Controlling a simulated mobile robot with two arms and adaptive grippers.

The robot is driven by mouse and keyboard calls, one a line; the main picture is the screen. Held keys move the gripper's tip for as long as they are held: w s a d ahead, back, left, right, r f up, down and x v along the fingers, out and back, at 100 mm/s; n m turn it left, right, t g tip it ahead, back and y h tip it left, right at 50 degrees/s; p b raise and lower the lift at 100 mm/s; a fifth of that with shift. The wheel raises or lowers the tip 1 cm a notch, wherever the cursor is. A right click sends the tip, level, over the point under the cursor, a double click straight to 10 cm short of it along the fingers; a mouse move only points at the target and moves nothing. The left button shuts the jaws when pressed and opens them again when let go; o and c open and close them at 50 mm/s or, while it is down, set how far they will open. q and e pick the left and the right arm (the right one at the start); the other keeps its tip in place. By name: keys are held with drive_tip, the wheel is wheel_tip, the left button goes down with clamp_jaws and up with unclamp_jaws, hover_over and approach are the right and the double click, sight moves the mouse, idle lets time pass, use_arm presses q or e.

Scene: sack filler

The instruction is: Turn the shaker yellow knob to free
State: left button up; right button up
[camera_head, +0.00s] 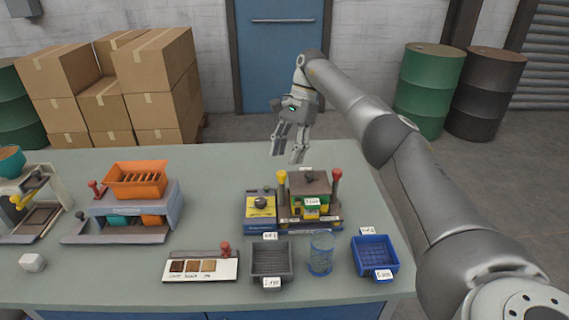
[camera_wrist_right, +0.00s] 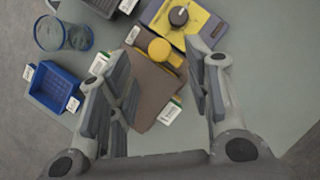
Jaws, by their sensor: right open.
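A machine at the right of the table has a brown-topped block (camera_head: 312,184). A yellow knob (camera_head: 281,177) stands on a post at its left, and a red knob (camera_head: 337,174) at its right. Beside it is a yellow panel (camera_head: 261,212) with a dark round knob (camera_head: 261,202). My right gripper (camera_head: 286,158) is open and empty, above and behind this machine. In the right wrist view the round yellow knob (camera_wrist_right: 159,49) lies beyond the fingers, next to the brown top (camera_wrist_right: 150,82), apart from both. I cannot tell how the knob is set. My left gripper is out of view.
A grey bin (camera_head: 271,274), a clear cup (camera_head: 321,270) and a blue bin (camera_head: 375,267) stand in front. A sample board (camera_head: 200,281) lies left. A machine with an orange tray (camera_head: 136,180) stands further left. The table behind the brown-topped machine is clear.

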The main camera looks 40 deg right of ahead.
drive_tip(key=shift+v, duration=1.2)
